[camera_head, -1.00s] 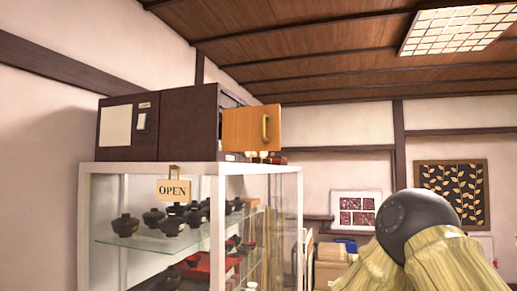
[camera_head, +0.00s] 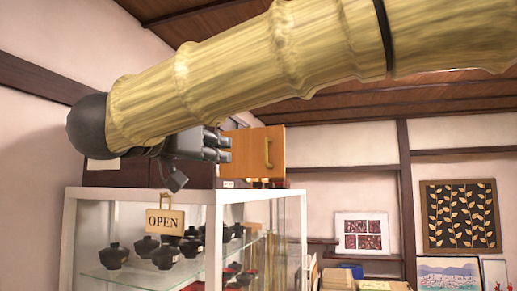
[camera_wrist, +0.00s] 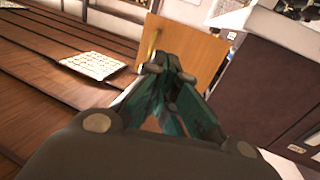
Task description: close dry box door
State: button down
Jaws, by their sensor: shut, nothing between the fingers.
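The dry box (camera_head: 135,179) is a dark brown cabinet on top of a glass display case. It is mostly hidden behind my arm in the head view, and its dark side shows in the wrist view (camera_wrist: 268,85). Its orange wooden door (camera_head: 243,146) with a brass handle (camera_head: 267,152) stands open, swung out at the right end. My gripper (camera_head: 229,148) is shut and empty, with its fingertips at the door's left edge in the head view. In the wrist view the door (camera_wrist: 205,52) lies just beyond my fingertips (camera_wrist: 165,62); I cannot tell whether they touch.
The white-framed glass display case (camera_head: 140,195) stands below, with black lidded bowls (camera_head: 165,257) inside. An OPEN sign (camera_head: 165,221) hangs on its front. Small items (camera_head: 275,183) sit below the door. Framed pictures (camera_head: 459,217) hang on the back wall.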

notch_tip(320, 180, up, 3)
jog(key=s, duration=0.3)
jog(key=p, duration=0.7)
send_near(259, 143)
jog(key=w+d+f, duration=0.1)
jog(key=d, duration=0.4)
jog(key=shift+w+d+f, duration=0.1)
jog(key=shift+d+f, duration=0.05)
jog(key=shift+d, duration=0.05)
jog(key=shift+w, duration=0.1)
